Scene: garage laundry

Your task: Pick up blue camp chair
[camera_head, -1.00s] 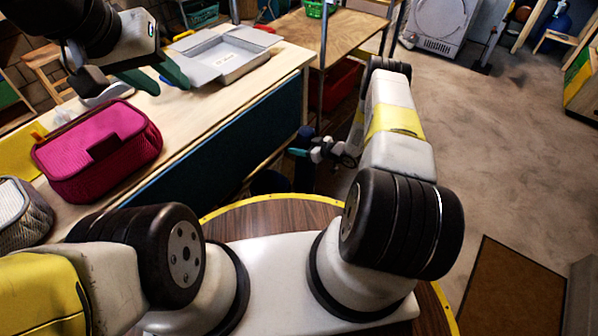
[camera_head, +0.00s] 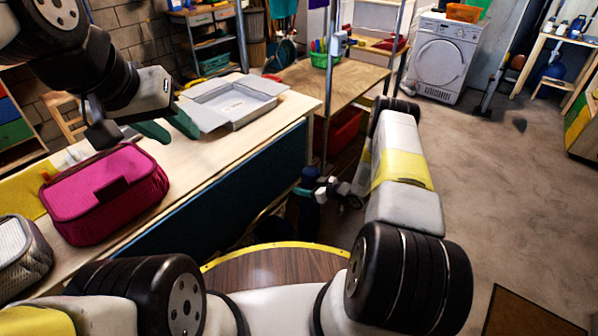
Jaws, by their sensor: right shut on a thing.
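A narrow dark blue upright thing (camera_head: 308,178), likely the folded blue camp chair, shows in the gap beside the workbench. Its lower part is lost in shadow. My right gripper (camera_head: 322,188) is at its upper part, shut on it, partly hidden behind my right forearm. My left gripper (camera_head: 168,128), with green fingers, is above the workbench between the pink bag and the grey tray. Its fingers are apart and nothing shows between them.
The workbench (camera_head: 225,150) carries a pink bag (camera_head: 105,195), a grey open tray (camera_head: 235,108) and a grey mesh bag (camera_head: 22,255). A wooden shelf table (camera_head: 330,85) stands beyond. A white washer (camera_head: 440,55) is at the back. Open floor (camera_head: 480,180) lies right.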

